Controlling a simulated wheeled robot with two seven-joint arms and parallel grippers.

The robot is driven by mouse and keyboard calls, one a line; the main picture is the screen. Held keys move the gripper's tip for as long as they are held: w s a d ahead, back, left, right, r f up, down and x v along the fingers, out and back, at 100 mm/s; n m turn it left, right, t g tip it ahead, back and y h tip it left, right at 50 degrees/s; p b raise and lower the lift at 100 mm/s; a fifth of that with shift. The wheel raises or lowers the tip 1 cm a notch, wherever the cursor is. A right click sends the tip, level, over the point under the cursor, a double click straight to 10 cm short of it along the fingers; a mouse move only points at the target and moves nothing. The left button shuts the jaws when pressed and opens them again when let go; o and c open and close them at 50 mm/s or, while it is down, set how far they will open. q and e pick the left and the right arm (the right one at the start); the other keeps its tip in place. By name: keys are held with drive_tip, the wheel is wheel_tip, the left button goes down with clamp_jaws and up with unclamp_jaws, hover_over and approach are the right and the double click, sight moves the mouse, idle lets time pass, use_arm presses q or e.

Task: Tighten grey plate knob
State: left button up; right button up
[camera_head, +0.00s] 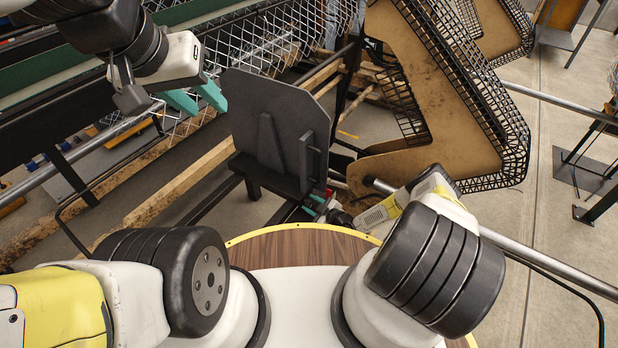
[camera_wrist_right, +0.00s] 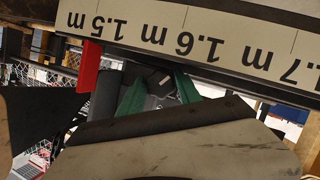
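The dark grey plate (camera_head: 275,115) stands upright near the middle of the head view, with grey ribs on its face. I cannot make out its knob clearly in the head view. My right gripper (camera_head: 317,201) is low beside the plate's lower right corner, partly hidden by its own wrist. In the right wrist view its green fingers (camera_wrist_right: 160,92) stand apart, with a small dark grey piece (camera_wrist_right: 158,80) showing between or behind them. I cannot tell whether they touch it. My left gripper (camera_head: 198,98) is up left of the plate, its teal fingers apart and empty.
A white measuring scale (camera_wrist_right: 190,38) crosses the top of the right wrist view, beside a red piece (camera_wrist_right: 89,67). A brown panel with black mesh (camera_head: 430,90) stands right of the plate. A metal bar (camera_head: 540,255) runs along the right. Wooden beams (camera_head: 180,185) lie at left.

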clamp_jaws()
drive_tip(key=shift+w+r+m+g+y, duration=0.15)
drive_tip(key=shift+m+g+y, duration=0.25)
drive_tip(key=shift+m+g, duration=0.4)
drive_tip(key=shift+d+m+g+y, duration=0.15)
drive_tip(key=shift+m+g+y, duration=0.25)
drive_tip(key=shift+m+g, duration=0.7)
drive_tip(key=shift+m, duration=0.4)
drive_tip(key=o, duration=0.5)
unclamp_jaws()
